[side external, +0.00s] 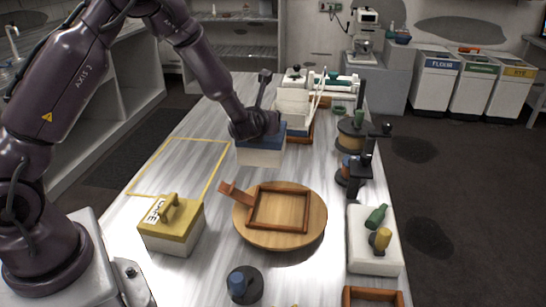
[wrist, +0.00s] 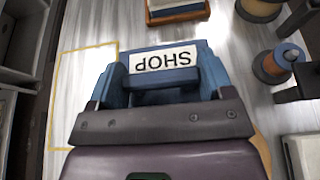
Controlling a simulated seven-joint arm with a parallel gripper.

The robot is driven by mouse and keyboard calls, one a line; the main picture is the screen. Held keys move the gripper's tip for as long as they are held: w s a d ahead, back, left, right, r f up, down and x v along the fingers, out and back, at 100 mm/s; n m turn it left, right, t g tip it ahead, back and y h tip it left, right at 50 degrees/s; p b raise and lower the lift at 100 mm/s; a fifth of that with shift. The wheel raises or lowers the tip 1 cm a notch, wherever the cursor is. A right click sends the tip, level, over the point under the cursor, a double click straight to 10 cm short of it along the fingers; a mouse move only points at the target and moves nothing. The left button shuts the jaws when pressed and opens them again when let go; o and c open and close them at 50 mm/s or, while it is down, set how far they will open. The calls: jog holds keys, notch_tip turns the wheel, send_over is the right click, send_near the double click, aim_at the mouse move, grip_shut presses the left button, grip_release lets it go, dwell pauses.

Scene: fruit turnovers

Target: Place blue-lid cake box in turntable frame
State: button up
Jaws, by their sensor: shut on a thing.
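The blue-lid cake box (side external: 260,155) has a cream body and hangs level above the table, behind the turntable. My gripper (side external: 256,124) is shut on its top. In the wrist view the blue lid (wrist: 205,62) carries a white label reading SHOP, upside down. The turntable (side external: 242,222) is a round wooden disc at the middle of the table. In the wrist view the box and gripper hide most of the turntable.
A yellow-lid box (side external: 172,230) stands left of the turntable. A yellow outline (side external: 160,142) marks bare table behind it. A white block (side external: 372,252) with bottles and dark stands (side external: 362,165) with spools line the right edge. A blue-topped piece (side external: 240,284) stands in front.

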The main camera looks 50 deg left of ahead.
jog(key=w+a+f, duration=0.2)
jog(key=w+f, duration=0.5)
jog(key=f, duration=0.3)
jog(key=shift+w+f, duration=0.15)
jog(key=shift+w, duration=0.2)
jog(key=shift+a+f, duration=0.1)
jog(key=o, duration=1.3)
jog(key=shift+o, duration=0.2)
